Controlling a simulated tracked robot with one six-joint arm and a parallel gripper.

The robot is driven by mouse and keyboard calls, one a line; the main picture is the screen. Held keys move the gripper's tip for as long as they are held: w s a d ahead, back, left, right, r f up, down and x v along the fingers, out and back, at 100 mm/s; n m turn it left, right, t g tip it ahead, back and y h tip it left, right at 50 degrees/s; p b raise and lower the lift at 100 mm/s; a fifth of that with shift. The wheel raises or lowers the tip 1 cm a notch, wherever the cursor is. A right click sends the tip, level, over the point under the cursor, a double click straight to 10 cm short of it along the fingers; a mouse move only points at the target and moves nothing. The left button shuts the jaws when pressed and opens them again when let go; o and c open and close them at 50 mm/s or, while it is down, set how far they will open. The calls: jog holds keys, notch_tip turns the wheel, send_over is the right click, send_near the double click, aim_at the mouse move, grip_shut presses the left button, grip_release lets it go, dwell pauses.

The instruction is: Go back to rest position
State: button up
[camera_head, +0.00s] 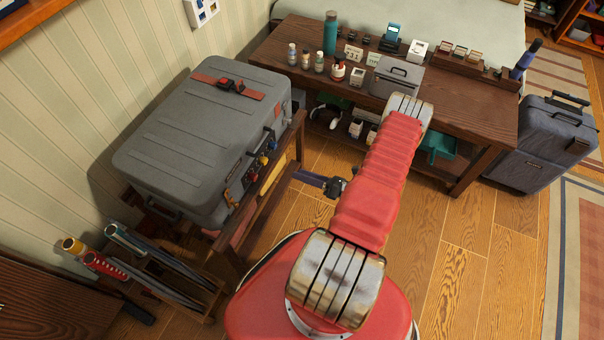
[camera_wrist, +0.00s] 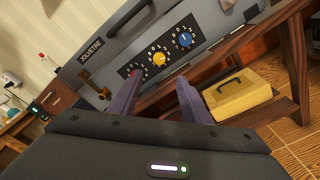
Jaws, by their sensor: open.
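My red arm stretches forward over the floor in the head view. My gripper (camera_head: 312,179) is small there, beside the front of the grey hard case (camera_head: 190,135). In the wrist view, my gripper (camera_wrist: 158,84) has its two purple-grey fingers apart, with nothing between them. The fingers point toward the case's front panel, which has a red dial (camera_wrist: 135,72), a yellow dial (camera_wrist: 160,59) and a blue dial (camera_wrist: 185,41). A brass-coloured latch (camera_wrist: 95,82) sits left of the dials. I cannot tell the exact gap between fingertips and panel.
The case stands on a wooden rack with a yellow box (camera_wrist: 238,95) below. A dark wooden table (camera_head: 460,108) with bottles and small items stands ahead. A grey suitcase (camera_head: 540,145) is at right. Rolled items (camera_head: 100,262) lie at lower left. Wood floor (camera_head: 455,245) is clear at right.

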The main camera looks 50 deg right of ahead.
dwell(0.4)
jog(key=s+a+f+n+g+y, duration=0.1)
jog(key=s+a+n+g+y, duration=0.2)
jog(key=a+n, duration=0.3)
jog(key=s+a+r+n+g+y, duration=0.3)
jog(key=a+r+n+g, duration=0.15)
jog(key=r+n, duration=0.2)
jog(key=a+r+n+g+h, duration=0.3)
jog(key=r+n+g+h, duration=0.2)
jog(key=r+n, duration=0.7)
jog(key=a+r+n+g+h, duration=0.4)
jog(key=r+n, duration=0.4)
jog(key=r, duration=0.7)
jog(key=a+r+n+t+h, duration=0.1)
jog(key=a+r+n, duration=0.3)
jog(key=r, duration=0.5)
jog(key=s+a+r+n+t+h, duration=0.1)
jog(key=a+r+n+t, duration=0.3)
jog(key=a+r, duration=0.4)
notch_tip(320, 180, up, 2)
jog(key=shift+s+r+t+h, duration=0.15)
jog(key=shift+t+h, duration=0.2)
jog(key=shift+h, duration=0.15)
